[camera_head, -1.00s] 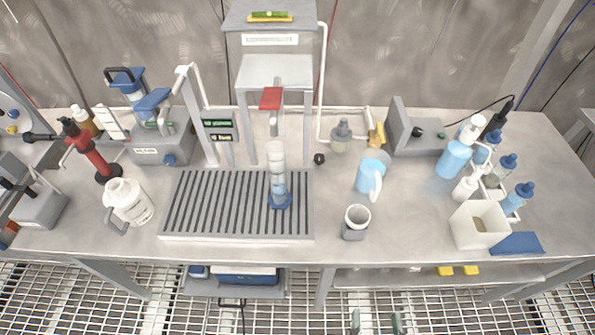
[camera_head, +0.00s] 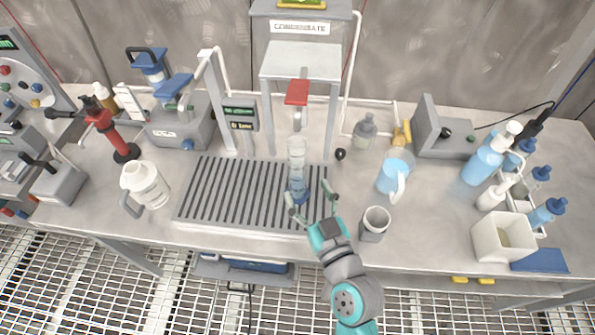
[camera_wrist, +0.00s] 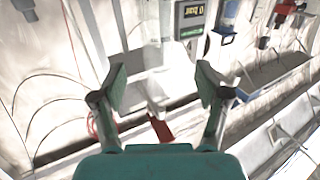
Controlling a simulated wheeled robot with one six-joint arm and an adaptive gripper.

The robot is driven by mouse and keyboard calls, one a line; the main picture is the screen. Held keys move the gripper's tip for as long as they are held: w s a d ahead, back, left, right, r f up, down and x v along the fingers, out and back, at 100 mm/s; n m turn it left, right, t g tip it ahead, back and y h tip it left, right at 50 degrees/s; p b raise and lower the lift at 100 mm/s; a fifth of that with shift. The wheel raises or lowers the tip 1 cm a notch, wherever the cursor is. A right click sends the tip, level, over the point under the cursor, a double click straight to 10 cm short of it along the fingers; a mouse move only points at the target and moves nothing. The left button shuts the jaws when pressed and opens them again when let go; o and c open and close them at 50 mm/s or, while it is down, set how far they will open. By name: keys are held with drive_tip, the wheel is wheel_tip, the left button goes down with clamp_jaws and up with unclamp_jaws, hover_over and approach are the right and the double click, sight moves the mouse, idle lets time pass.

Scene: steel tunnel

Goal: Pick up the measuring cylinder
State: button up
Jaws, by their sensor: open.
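The measuring cylinder (camera_head: 297,162) is clear, tall and slim, with a blue foot. It stands upright on the slatted drain grate (camera_head: 212,190), below a tap with a red lever (camera_head: 297,92). My gripper (camera_head: 308,191) is open in the head view, with its fingers spread close to the cylinder's lower part on the near side. Whether either finger touches it cannot be told. In the wrist view the open fingers (camera_wrist: 162,78) frame pale, washed-out shapes, and the cylinder is hard to make out there. The red lever also shows in the wrist view (camera_wrist: 161,129).
A grey cup (camera_head: 374,224) stands close to the right of my gripper, with a blue jug (camera_head: 396,172) behind it. A white jug (camera_head: 148,186) stands left of the grate. The grey tap stand (camera_head: 300,62) rises behind the cylinder. Bottles crowd the right side.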

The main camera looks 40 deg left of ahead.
sight(301, 167)
drive_tip(key=shift+x, duration=3.8)
drive_tip(key=shift+w+d+f, duration=0.1)
drive_tip(key=shift+w+f, duration=0.05)
clamp_jaws()
drive_tip(key=shift+r, duration=0.75)
wheel_tip(301, 167, up, 2)
drive_tip(key=shift+r, duration=0.1)
drive_tip(key=v, duration=1.8)
